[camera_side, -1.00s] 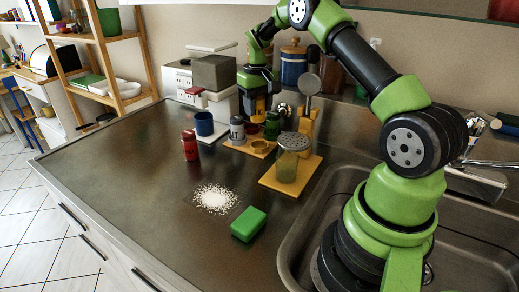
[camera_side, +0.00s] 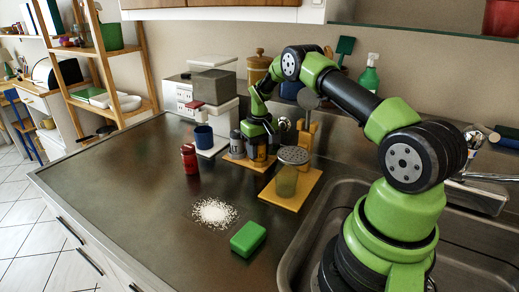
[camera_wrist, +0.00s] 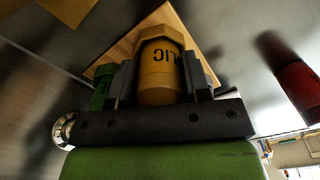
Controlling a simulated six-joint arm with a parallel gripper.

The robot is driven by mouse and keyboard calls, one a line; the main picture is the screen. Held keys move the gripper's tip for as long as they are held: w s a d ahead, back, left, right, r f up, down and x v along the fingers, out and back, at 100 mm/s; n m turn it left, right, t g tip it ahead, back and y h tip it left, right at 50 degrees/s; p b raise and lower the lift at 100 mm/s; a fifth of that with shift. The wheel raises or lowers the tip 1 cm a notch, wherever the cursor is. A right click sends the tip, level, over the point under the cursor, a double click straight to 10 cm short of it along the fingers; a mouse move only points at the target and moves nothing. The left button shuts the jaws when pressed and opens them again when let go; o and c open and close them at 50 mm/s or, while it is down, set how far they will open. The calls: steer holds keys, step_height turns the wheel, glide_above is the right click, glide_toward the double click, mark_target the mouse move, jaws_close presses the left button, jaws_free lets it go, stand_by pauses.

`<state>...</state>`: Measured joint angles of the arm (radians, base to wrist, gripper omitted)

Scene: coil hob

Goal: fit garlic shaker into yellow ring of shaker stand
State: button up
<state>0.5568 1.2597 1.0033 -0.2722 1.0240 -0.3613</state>
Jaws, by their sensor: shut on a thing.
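My gripper (camera_side: 258,154) is shut on the garlic shaker, low over the shaker stand (camera_side: 238,162). In the wrist view the mustard-yellow garlic shaker (camera_wrist: 160,82) sits between my two fingers, its dark lettering partly visible. A yellow faceted ring (camera_wrist: 165,34) shows at the shaker's far end, against the wooden board of the stand (camera_wrist: 122,45). The shaker's end appears to be at or in this ring; how deep I cannot tell. In the side view my fingers hide most of the shaker and the ring.
A grey shaker (camera_side: 237,144) stands left of my gripper, and a green one (camera_wrist: 101,90) shows close beside my finger. A glass shaker with a perforated lid (camera_side: 289,175) stands on a board in front.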

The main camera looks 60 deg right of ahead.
steer(key=shift+f, duration=0.1)
steer(key=o, duration=1)
steer(key=shift+c, duration=0.2)
step_height(320, 180, up, 12)
steer(key=s+a+r+t, duration=0.2)
steer(key=s+a+r, duration=0.1)
steer(key=a+r, duration=0.5)
steer(key=s+a+r+t, duration=0.2)
steer(key=s+a+r, duration=0.1)
steer(key=a+r, duration=0.45)
steer(key=s+a+t+y, duration=0.1)
steer(key=s+a, duration=0.4)
steer(key=s, duration=0.3)
steer(key=s+a+n+t+y, duration=0.1)
steer(key=s+a+t, duration=0.1)
steer(key=s+a, duration=0.2)
steer(key=s+r, duration=0.1)
steer(key=s, duration=0.2)
steer(key=shift+s+a, duration=0.35)
